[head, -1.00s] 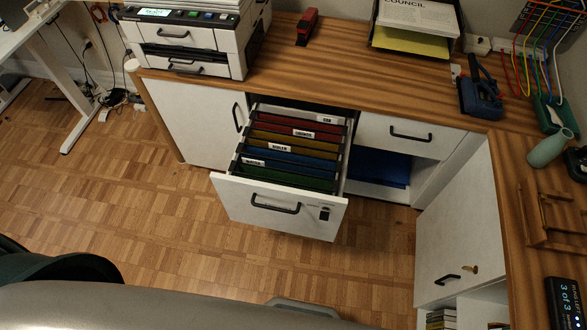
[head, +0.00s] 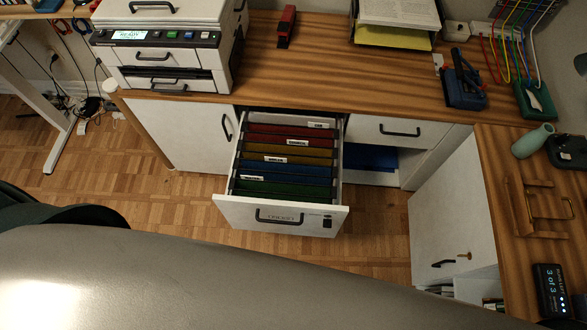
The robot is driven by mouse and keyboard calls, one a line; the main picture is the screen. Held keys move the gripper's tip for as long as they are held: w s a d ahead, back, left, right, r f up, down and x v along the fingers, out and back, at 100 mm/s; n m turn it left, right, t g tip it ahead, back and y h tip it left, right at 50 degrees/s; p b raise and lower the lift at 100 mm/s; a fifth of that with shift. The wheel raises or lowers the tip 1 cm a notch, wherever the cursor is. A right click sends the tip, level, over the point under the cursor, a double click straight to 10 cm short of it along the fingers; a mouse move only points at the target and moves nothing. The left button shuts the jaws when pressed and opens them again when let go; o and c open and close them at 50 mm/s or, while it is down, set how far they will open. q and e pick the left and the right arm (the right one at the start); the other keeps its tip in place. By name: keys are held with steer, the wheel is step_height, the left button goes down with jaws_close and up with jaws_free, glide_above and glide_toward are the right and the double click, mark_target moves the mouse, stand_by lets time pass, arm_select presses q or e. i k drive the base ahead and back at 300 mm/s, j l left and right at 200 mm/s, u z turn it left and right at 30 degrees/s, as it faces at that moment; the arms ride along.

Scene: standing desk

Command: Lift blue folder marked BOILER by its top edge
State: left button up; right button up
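The blue folder marked BOILER (head: 290,168) hangs in an open drawer (head: 280,217) below the wooden desk. Its white label sticks up at its top edge, left of the middle. A yellow folder (head: 287,150) hangs behind it, with a red folder (head: 285,133) farther back. A green folder (head: 290,188) hangs in front, nearest the drawer face. Only the upper parts of the folders show. Neither of my grippers is in view. A large grey part of my own body fills the bottom of the picture.
A printer (head: 165,50) stands on the desk at the left. A red stapler (head: 286,26), a paper tray (head: 395,25) and a blue hole punch (head: 462,85) are farther right. The right desk wing (head: 500,165) closes off that side. The parquet floor left of the drawer is clear.

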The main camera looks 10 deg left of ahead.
mark_target(271, 169)
steer(key=i+j+z, duration=0.1)
steer(key=j+z, duration=0.25)
steer(key=j, duration=0.25)
steer(key=j+z, duration=0.3)
steer(key=j, duration=0.25)
steer(key=j+z, duration=0.35)
steer(key=j, duration=0.25)
steer(key=j+z, duration=0.25)
steer(key=k+j+z, duration=0.1)
steer(key=j+z, duration=0.15)
steer(key=j, duration=0.2)
steer(key=k+j+z, duration=0.2)
steer(key=i+j, duration=0.1)
steer(key=j, duration=0.05)
